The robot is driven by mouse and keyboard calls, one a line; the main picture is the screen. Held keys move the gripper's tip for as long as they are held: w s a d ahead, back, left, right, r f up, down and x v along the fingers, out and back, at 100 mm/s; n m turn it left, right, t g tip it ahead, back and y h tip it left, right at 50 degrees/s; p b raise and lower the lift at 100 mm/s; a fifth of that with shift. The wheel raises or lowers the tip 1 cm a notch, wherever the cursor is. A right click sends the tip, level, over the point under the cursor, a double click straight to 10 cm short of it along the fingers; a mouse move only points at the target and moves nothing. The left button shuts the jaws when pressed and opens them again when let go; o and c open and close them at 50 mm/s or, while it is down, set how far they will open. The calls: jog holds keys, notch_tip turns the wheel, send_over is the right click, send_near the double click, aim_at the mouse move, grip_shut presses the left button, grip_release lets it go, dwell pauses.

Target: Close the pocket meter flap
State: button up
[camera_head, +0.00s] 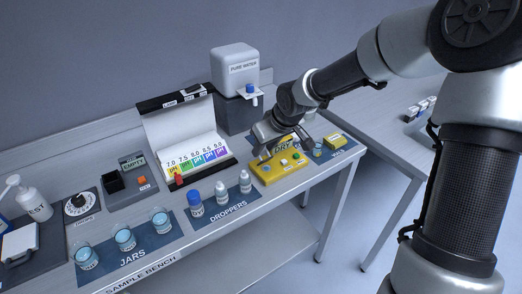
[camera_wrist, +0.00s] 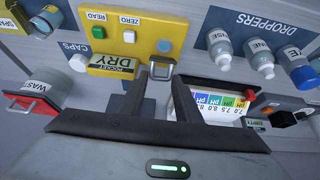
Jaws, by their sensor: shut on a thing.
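The yellow pocket meter (camera_head: 265,176) lies on the bench, with a display reading DRY. A small grey metal loop (camera_wrist: 161,67), apparently the flap's handle, stands at the meter's edge next to the display. My gripper (camera_wrist: 160,82) has its two dark fingers on either side of this loop and is shut on it. In the head view my gripper (camera_head: 284,150) is over the back of the meter and hides part of it. The flap's exact angle is hard to tell.
A pH colour chart (camera_head: 197,150) with an upright white board stands left of the meter. The pure water dispenser (camera_head: 237,90) is behind. Dropper bottles (camera_head: 221,192) stand in front on the left. A waste container (camera_wrist: 37,92) shows in the wrist view.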

aim_at(267, 159)
jog(key=shift+s+d+f+t+y+b, duration=0.2)
jog(key=shift+s+d+f+t+y, duration=0.1)
jog(key=shift+s+t+y, duration=0.25)
jog(key=shift+s+d+f+t+y+b, duration=0.2)
jog(key=shift+s+d+t+y, duration=0.1)
jog(key=shift+t, duration=0.35)
jog(key=shift+s+d+f+t+y+b, duration=0.35)
jog(key=shift+s+f+t+y+b, duration=0.3)
jog(key=shift+t+b, duration=0.35)
jog(key=t+b, duration=0.1)
jog(key=b, duration=0.1)
jog(key=f+t+y+b, duration=0.1)
jog(key=shift+s+d+f+y+b, duration=0.1)
jog(key=shift+s+d+y+b, duration=0.2)
jog(key=shift+s+b, duration=0.05)
jog(key=t+b, duration=0.1)
jog(key=y+b, duration=0.1)
jog(key=b, duration=0.1)
jog(key=t+b, duration=0.1)
jog(key=shift+s+d+f+t+b, duration=0.25)
jog(key=shift+s+f+t+b, duration=0.05)
jog(key=shift+s+f+b, duration=0.05)
jog(key=shift+r+y, duration=0.1)
jog(key=shift+y, duration=0.2)
jog(key=o, duration=0.8)
